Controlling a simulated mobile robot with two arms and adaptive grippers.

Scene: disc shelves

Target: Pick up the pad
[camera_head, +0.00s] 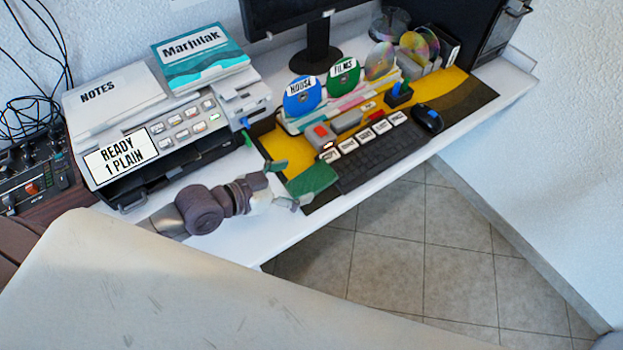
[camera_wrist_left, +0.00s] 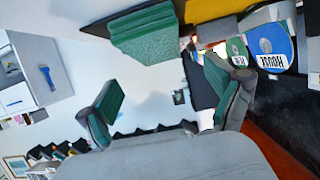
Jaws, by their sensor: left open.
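The pad (camera_head: 314,179) is a flat dark-green block at the left front end of the desk mat, beside the keyboard. In the left wrist view, the green pad (camera_wrist_left: 146,36) shows at the top, with layered edges. My left gripper (camera_head: 294,183) is open at the pad's left end, its fingers spread to either side. In the left wrist view, my left gripper (camera_wrist_left: 162,78) has green-lined fingers with nothing between them, and the pad lies beyond their tips. I cannot tell whether a finger touches it. My right gripper is not in view.
A keyboard (camera_head: 385,154) and a mouse (camera_head: 428,118) lie right of the pad on the yellow and black mat (camera_head: 287,150). A printer (camera_head: 190,125) stands behind my left arm. Labelled discs (camera_head: 302,97) stand at the back. The white desk's front edge is close to the pad.

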